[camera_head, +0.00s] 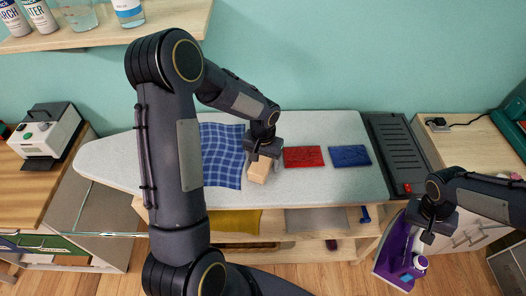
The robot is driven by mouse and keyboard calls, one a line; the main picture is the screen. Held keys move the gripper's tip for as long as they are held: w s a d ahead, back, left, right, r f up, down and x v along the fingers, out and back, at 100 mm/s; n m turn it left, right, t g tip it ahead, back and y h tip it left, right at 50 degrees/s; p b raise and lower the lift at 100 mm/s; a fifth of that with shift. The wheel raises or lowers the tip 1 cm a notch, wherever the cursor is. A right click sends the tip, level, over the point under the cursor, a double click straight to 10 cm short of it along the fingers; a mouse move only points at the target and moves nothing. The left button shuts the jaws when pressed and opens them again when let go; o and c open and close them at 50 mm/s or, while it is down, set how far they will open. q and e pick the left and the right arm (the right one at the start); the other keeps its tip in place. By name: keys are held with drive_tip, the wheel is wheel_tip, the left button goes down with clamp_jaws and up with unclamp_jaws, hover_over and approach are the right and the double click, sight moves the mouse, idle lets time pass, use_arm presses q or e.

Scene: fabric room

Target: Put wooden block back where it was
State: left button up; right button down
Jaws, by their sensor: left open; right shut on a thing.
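The wooden block (258,173) is pale and lies on the grey ironing board (325,188), just right of a blue checked cloth. My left gripper (262,157) is open and points down at the far end of the block. Its fingers overlap the block in the picture; I cannot tell whether they touch it. My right gripper (428,238) is low at the right, off the board, and is shut on a purple thing (394,252) with a white part. The exact grip is hard to see.
The blue checked cloth (222,150), a red folded cloth (303,157) and a blue folded cloth (349,155) lie on the board. A dark tray (398,150) adjoins its right end. A shelf (150,28) with bottles overhangs upper left. My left arm hides part of the board.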

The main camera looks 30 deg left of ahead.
sight(263, 158)
use_arm(q)
wheel_tip(263, 158, up, 11)
drive_tip(key=shift+f+b, duration=0.2)
drive_tip(key=shift+b, duration=0.45)
drive_tip(key=s+d+r+t+h, duration=0.2)
drive_tip(key=s+r+t, duration=0.1)
drive_tip(key=s+r, duration=0.7)
drive_tip(key=s+d+t+h, duration=0.1)
drive_tip(key=s+d, duration=0.1)
drive_tip(key=s, duration=0.4)
drive_tip(key=s+d+f+t, duration=0.1)
drive_tip(key=s+d, duration=0.2)
drive_tip(key=s, duration=0.3)
drive_tip(key=shift+d+f+t+h, duration=0.2)
drive_tip(key=shift+f+t+h, duration=0.1)
drive_tip(key=shift+h, duration=0.1)
